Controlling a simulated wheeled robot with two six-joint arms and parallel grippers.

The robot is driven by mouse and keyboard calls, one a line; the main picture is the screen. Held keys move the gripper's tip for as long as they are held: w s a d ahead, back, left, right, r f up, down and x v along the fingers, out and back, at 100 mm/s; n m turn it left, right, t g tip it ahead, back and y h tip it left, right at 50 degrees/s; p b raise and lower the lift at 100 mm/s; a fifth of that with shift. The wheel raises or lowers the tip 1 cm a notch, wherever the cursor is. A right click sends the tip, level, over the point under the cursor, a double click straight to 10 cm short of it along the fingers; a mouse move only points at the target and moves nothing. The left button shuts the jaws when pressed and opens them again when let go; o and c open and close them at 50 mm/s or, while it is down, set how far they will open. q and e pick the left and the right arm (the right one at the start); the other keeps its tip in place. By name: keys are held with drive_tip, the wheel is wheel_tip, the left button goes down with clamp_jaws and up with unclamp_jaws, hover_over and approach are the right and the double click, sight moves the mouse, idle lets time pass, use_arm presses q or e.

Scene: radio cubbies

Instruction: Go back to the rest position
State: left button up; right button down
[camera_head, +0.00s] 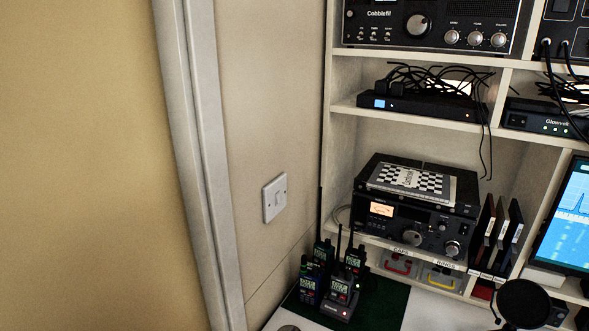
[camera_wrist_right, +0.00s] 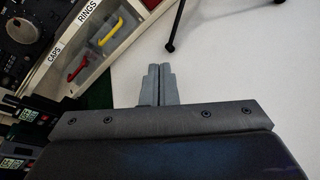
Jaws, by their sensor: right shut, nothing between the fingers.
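My right gripper (camera_wrist_right: 158,72) shows in the right wrist view, its two grey fingers pressed together with nothing between them. It is over a pale, bare surface (camera_wrist_right: 230,75), beside the drawer fronts labelled CAPS and RINGS. Neither gripper shows in the head view, and my left gripper is in no view.
In the head view, handheld radios (camera_head: 340,290) stand on a green mat (camera_head: 385,302) below a shelf unit (camera_head: 345,108). A radio (camera_head: 415,235) carries a checkered box (camera_head: 410,180). A light switch (camera_head: 274,197) is on the wall. A black stand leg (camera_wrist_right: 175,25) is near the right gripper.

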drive_tip(key=s+m+g, duration=0.1)
drive_tip(key=s+m, duration=0.3)
drive_tip(key=s+f+m+g, duration=0.1)
drive_tip(key=s+m, duration=0.2)
drive_tip(key=shift+d+g+y, duration=0.2)
drive_tip(key=shift+g+y, duration=0.1)
drive_tip(key=shift+y, duration=0.1)
drive_tip(key=s+m, duration=0.2)
drive_tip(key=s+a+m+g+y, duration=0.1)
drive_tip(key=s+m, duration=0.1)
drive_tip(key=s+m+g, duration=0.1)
drive_tip(key=s, duration=0.1)
drive_tip(key=shift+a+f+m+y, duration=0.3)
drive_tip(key=shift+m, duration=0.1)
drive_tip(key=s+a+r+m+g+y, duration=0.1)
drive_tip(key=s+a+m+g+y, duration=0.1)
drive_tip(key=s+a+m, duration=0.3)
drive_tip(key=s+a+r+m+g+y, duration=0.1)
drive_tip(key=s+a+m+y, duration=0.2)
drive_tip(key=s, duration=0.4)
wheel_tip(320, 180, down, 26)
drive_tip(key=s+d+m+g, duration=0.1)
drive_tip(key=d, duration=0.1)
drive_tip(key=s+a+f+g, duration=0.1)
drive_tip(key=s+f, duration=1.3)
drive_tip(key=shift+s+a+f+g+y, duration=0.2)
drive_tip(key=shift+f+g+y, duration=0.1)
drive_tip(key=shift+f+y, duration=0.1)
